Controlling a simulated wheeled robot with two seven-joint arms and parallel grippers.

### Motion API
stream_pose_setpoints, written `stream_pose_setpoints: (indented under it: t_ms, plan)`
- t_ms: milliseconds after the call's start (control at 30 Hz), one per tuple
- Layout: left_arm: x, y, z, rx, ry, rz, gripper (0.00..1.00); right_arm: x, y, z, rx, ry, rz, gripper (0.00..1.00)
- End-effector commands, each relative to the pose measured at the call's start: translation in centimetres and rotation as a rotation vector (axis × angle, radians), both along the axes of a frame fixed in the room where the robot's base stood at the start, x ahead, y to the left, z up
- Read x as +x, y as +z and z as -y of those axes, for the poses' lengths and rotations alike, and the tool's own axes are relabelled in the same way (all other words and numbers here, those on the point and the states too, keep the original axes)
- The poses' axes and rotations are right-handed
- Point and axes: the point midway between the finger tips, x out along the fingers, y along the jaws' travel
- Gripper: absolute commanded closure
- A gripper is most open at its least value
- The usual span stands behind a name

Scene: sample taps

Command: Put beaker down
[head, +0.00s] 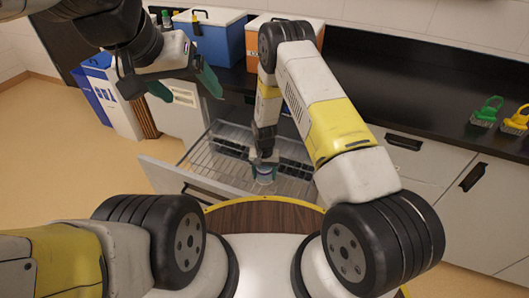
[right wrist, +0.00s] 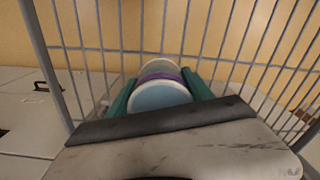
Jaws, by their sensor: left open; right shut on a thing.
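The beaker (head: 264,176) is pale, and in the right wrist view (right wrist: 160,95) it shows a light blue round end and a purple band. My right gripper (head: 263,162) points down and is shut on it, with one green finger on each side. The beaker is at the wire rack (head: 215,150) in the pulled-out drawer; wires show behind it in the right wrist view. I cannot tell whether it touches the rack's floor. My left gripper (head: 184,86) is open and empty, raised at the upper left, away from the beaker.
The drawer front (head: 175,178) sticks out from under the black counter (head: 400,100). Blue (head: 218,45) and orange (head: 260,45) boxes stand on the counter. Green (head: 487,110) and yellow (head: 517,120) handled items are at its right. Bins (head: 108,90) stand on the floor at left.

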Motion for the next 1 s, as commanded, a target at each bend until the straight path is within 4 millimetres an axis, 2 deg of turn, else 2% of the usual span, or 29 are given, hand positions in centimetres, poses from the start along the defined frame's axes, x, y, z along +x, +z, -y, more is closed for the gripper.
stream_pose_setpoints:
  t_ms: [167,200,300,700,867,1000]
  plan:
    - [0.0,0.0,0.0,0.000,0.000,0.000,0.16,-0.1,-0.3,0.0,-0.001,0.000,-0.001,0.85]
    - [0.0,0.0,0.0,0.000,0.000,0.000,0.16,-0.1,-0.3,0.0,0.000,0.000,-0.001,0.38]
    - [0.0,0.0,0.0,0.000,0.000,0.000,0.16,-0.1,-0.3,0.0,0.000,0.000,-0.001,0.19]
    - [0.0,0.0,0.0,0.000,0.000,0.000,0.16,0.0,0.3,0.0,0.000,0.000,0.000,0.18]
    - [0.0,0.0,0.0,0.000,0.000,0.000,0.16,0.1,2.7,0.0,0.001,0.000,0.002,0.18]
    - [0.0,0.0,0.0,0.000,0.000,0.000,0.16,0.0,5.9,0.0,0.001,0.000,0.002,0.18]
